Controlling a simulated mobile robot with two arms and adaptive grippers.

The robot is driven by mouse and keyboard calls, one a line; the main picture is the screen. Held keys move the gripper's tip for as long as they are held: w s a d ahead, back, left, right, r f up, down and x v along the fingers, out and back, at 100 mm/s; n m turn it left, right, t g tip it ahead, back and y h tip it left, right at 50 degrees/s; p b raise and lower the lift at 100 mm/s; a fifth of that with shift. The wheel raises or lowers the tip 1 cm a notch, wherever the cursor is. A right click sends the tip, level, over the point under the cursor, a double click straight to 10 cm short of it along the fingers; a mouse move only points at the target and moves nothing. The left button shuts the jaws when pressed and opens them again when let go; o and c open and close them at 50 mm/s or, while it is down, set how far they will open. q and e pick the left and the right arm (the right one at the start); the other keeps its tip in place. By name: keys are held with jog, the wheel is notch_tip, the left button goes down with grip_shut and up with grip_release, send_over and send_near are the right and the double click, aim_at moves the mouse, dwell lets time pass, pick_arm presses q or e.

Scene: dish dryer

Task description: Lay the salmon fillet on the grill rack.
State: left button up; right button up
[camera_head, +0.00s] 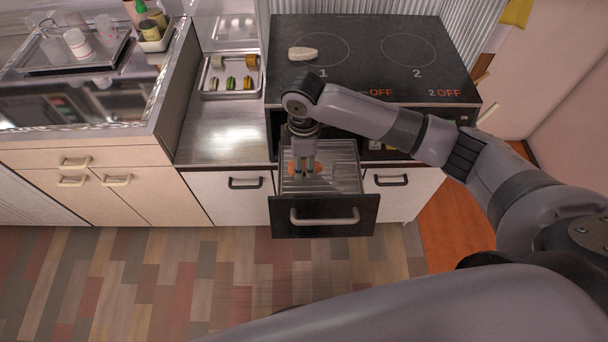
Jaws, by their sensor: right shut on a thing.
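The salmon fillet (293,168) is a small orange piece, mostly hidden behind the fingers of my right gripper (303,172). My right gripper points straight down over the open grill drawer and is shut on the salmon. The grill rack (335,178) is a wire grid inside the pulled-out drawer below the stove. The salmon is at or just above the left part of the rack; I cannot tell whether it touches the wires. My left gripper is not in view.
The drawer's black front (325,229) with its pale handle sticks out toward me. Above is a black cooktop (375,50) with a white object (303,53) on it. A metal tray (231,74) with several food pieces stands on the counter to the left.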

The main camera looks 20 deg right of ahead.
aim_at(304, 182)
jog(key=shift+f, duration=2.9)
jog(key=o, duration=1.2)
jog(key=shift+f, duration=0.1)
notch_tip(304, 182, up, 12)
jog(key=shift+r, duration=0.15)
